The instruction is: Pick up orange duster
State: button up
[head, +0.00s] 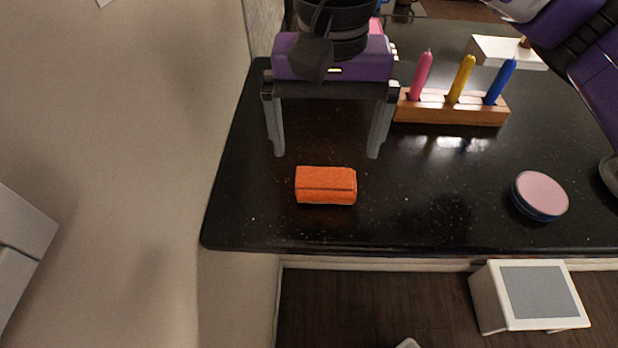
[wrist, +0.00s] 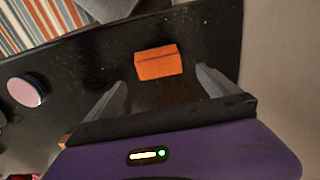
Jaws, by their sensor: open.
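The orange duster (head: 326,187) is a small block lying on the black countertop (head: 450,215), near its front left corner. My gripper (head: 323,152) is open and empty in the head view, its two grey fingers pointing down toward the near edge, just beyond the duster and apart from it. In the wrist view the duster (wrist: 158,62) lies ahead of the fingertips, roughly centred in the gap of the open gripper (wrist: 160,78). The duster is fully visible in both views.
A wooden rack (head: 452,108) with pink, yellow and blue candle-like sticks stands right of my gripper. A round pink-topped container (head: 541,195) sits near the front edge at right. A plain wall (head: 130,130) borders the counter on the left. Counter between duster and container is clear.

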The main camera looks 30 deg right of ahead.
aim_at(326, 179)
jog(key=shift+w+f, duration=0.15)
jog(key=shift+f, duration=0.35)
jog(key=shift+s+f, duration=0.15)
jog(key=shift+f, duration=1.55)
jog(key=shift+s+f, duration=0.15)
jog(key=shift+f, duration=1.5)
jog(key=c, duration=1.3)
jog(key=shift+o, duration=0.2)
jog(key=shift+r, duration=0.1)
notch_tip(326, 179, up, 20)
jog(key=shift+p, duration=0.35)
